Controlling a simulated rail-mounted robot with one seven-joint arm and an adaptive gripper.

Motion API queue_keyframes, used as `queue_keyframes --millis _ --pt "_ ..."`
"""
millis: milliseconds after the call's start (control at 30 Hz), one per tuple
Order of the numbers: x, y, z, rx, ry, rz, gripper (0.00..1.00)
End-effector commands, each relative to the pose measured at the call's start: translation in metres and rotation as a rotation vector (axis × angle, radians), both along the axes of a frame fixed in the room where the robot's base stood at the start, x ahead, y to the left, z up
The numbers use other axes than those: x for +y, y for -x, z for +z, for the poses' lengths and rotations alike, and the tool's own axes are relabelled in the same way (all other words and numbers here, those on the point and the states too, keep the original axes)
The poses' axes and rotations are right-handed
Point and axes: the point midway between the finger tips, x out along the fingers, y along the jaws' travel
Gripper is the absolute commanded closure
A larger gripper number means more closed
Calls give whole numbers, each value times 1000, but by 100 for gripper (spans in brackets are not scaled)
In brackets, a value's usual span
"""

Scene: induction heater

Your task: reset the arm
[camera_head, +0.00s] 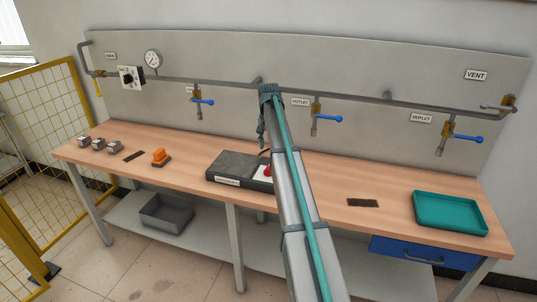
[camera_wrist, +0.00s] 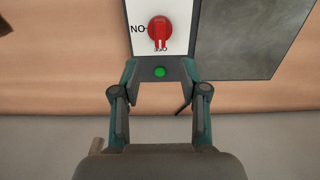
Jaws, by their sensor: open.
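The induction heater (camera_head: 235,166) is a dark flat box with a grey top plate, near the middle of the bench. Its red knob (camera_head: 267,171) is partly hidden by my arm. In the wrist view the red knob (camera_wrist: 159,28) sits on a white panel, with a lit green round light (camera_wrist: 160,72) below it and the grey plate (camera_wrist: 245,38) to the right. My gripper (camera_wrist: 161,76) is open and empty, its fingertips on either side of the green light. Their height above it is unclear. In the head view the gripper (camera_head: 261,136) hangs near the heater, mostly hidden.
The wooden bench (camera_head: 325,180) holds a teal tray (camera_head: 450,212) at right, dark strips, an orange item (camera_head: 160,157) and small metal blocks (camera_head: 99,145) at left. Behind are a pipe and blue-handled outlet valves (camera_head: 327,118). A yellow fence (camera_head: 50,110) stands left.

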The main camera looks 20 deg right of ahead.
Motion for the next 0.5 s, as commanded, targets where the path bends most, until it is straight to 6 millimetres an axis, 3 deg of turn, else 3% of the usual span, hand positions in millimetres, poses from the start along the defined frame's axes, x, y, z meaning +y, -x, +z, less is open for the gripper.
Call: queue_keyframes --millis 167,500 --pt "0 0 12 0 0 0 56" --pt "0 0 13 0 0 0 56"
